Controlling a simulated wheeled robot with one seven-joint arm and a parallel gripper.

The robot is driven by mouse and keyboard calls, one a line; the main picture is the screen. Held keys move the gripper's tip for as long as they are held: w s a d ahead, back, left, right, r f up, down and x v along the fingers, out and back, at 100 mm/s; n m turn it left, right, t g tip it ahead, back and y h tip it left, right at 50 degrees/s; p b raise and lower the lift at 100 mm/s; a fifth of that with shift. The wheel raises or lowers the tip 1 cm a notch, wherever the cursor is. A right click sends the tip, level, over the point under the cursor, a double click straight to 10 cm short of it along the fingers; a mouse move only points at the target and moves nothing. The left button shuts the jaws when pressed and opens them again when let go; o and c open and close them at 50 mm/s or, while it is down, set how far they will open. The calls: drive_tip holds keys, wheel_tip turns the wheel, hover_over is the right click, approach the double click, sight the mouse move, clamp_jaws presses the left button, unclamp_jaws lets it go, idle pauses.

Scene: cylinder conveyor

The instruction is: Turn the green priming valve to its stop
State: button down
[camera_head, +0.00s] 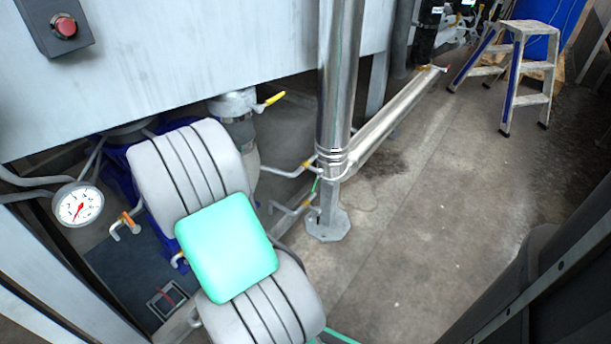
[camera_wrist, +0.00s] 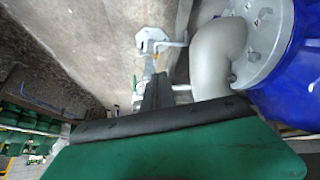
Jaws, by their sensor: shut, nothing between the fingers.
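My gripper (camera_wrist: 156,80) shows in the wrist view as dark fingers, shut and empty, beyond the large green and black body at the bottom. A small green piece (camera_wrist: 137,84) shows just left of the fingers, close to a pale pipe fitting. I cannot tell whether it is the priming valve's handle or whether the fingers touch it. In the head view a thin green piece (camera_head: 315,184) shows beside the foot of the steel post; it may be the valve handle. My gripper is hidden there behind my grey and teal arm.
A steel post (camera_head: 340,80) stands right of my arm. Valves with a yellow handle (camera_head: 274,98) and an orange handle (camera_head: 129,218) and a round gauge (camera_head: 78,205) are around the machine. A blue flanged body (camera_wrist: 285,95) and grey elbow pipe (camera_wrist: 215,60) crowd the wrist view's right.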

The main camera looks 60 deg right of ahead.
sight(313, 187)
drive_tip(key=s+d+f+m+g+h, duration=0.2)
drive_tip(key=s+d+m+g, duration=0.15)
drive_tip(key=s+d, duration=0.5)
drive_tip(key=shift+m+t, duration=0.35)
drive_tip(key=shift+m, duration=0.1)
drive_tip(key=b+x, duration=0.1)
drive_tip(key=x, duration=0.3)
drive_tip(key=w+b+x, duration=0.1)
drive_tip(key=b+x, duration=0.1)
drive_tip(key=x, duration=0.2)
drive_tip(key=w+d+b+x, duration=0.1)
drive_tip(key=x, duration=0.4)
drive_tip(key=shift+a+r, duration=0.1)
drive_tip(key=shift+s+d+f, duration=0.15)
drive_tip(key=shift+d+f, duration=0.05)
drive_tip(key=shift+d, duration=0.25)
